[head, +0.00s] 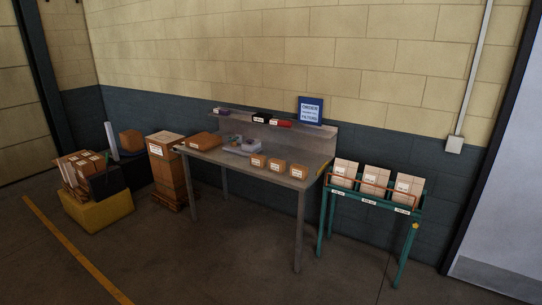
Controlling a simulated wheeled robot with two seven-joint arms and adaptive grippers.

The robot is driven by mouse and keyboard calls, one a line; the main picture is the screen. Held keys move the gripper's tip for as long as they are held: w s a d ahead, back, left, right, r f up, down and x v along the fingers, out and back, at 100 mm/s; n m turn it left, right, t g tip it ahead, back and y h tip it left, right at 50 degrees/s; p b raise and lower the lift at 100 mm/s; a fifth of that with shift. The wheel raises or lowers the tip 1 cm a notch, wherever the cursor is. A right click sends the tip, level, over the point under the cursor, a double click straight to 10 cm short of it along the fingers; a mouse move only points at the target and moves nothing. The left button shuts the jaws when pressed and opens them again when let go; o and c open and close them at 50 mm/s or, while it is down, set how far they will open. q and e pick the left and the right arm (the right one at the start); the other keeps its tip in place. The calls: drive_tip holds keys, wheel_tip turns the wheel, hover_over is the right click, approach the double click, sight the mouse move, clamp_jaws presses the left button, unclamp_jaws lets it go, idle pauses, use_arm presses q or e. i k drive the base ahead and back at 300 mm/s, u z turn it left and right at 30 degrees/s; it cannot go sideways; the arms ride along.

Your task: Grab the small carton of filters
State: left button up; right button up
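Several small cartons are in the head view, and their labels are too small to read, so I cannot tell which holds filters. Three small brown cartons with white labels stand in a row near the table's front right edge: the left one (258,161), the middle one (277,165) and the right one (299,171). A flatter brown carton (203,140) lies at the table's left end. Three pale cartons (376,180) stand in the teal rack to the right of the table. Neither of my grippers is in view.
The grey table (238,172) has a back shelf with small dark and red boxes and a blue sign (311,110). A teal rack (345,204) stands to the right. Stacked cartons (167,172) and a yellow bin (98,212) stand left. The floor in front is clear.

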sight(279, 166)
drive_tip(key=u, duration=0.55)
drive_tip(key=i, duration=4.05)
drive_tip(key=z, duration=0.65)
